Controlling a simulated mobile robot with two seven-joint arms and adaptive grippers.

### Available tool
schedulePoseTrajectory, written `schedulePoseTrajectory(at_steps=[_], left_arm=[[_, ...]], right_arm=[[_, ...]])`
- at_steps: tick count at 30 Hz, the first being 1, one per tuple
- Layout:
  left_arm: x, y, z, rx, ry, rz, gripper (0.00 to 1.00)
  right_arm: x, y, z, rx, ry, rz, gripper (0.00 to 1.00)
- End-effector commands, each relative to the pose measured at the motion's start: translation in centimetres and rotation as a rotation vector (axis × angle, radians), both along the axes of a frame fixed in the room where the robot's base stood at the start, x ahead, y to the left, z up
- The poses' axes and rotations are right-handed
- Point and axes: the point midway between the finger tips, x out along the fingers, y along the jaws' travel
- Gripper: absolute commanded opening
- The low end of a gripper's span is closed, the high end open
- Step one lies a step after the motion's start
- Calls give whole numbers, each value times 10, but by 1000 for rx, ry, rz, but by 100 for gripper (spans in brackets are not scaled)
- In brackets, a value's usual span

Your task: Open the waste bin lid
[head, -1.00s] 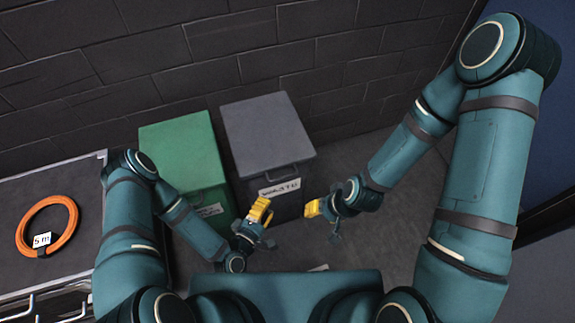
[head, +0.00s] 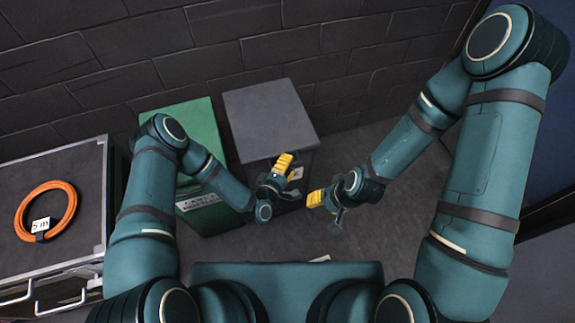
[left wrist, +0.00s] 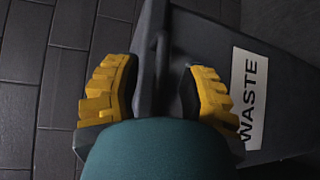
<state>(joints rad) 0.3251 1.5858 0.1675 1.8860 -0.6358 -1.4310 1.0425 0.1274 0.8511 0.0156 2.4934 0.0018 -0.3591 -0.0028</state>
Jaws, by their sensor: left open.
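The grey waste bin stands against the wall with its lid (head: 268,112) shut and flat. In the left wrist view its white WASTE label (left wrist: 250,98) is on the bin front at the right. My left gripper (head: 276,172) is at the bin's front edge and hides much of the front in the head view. In the left wrist view its yellow fingers (left wrist: 155,92) are spread, with the dark handle (left wrist: 160,58) between them; I see gaps on both sides. My right gripper (head: 325,205) hangs to the right of the bin, apart from it; its jaw state is unclear.
A green bin (head: 195,127) with a white label stands close to the left of the grey one. A dark case (head: 85,175) with an orange cable coil (head: 46,210) is at the far left. Dark brick wall behind; the floor right of the bin is free.

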Motion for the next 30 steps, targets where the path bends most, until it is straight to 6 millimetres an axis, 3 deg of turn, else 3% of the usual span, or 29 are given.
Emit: schedulePoseTrajectory(at_steps=[8, 11, 12, 23, 30], left_arm=[[1, 0, 0, 0, 0, 0, 41], [1, 0, 0, 0, 0, 0, 5], [1, 0, 0, 0, 0, 0, 0], [1, 0, 2, -1, 0, 0, 0], [2, 0, 24, -16, 41, 1, 0]], right_arm=[[0, 0, 0, 0, 0, 0, 47], [0, 0, 0, 0, 0, 0, 47], [0, 0, 0, 0, 0, 0, 47], [0, 0, 1, 0, 0, 0, 47], [-3, 0, 16, 1, 6, 1, 47]])
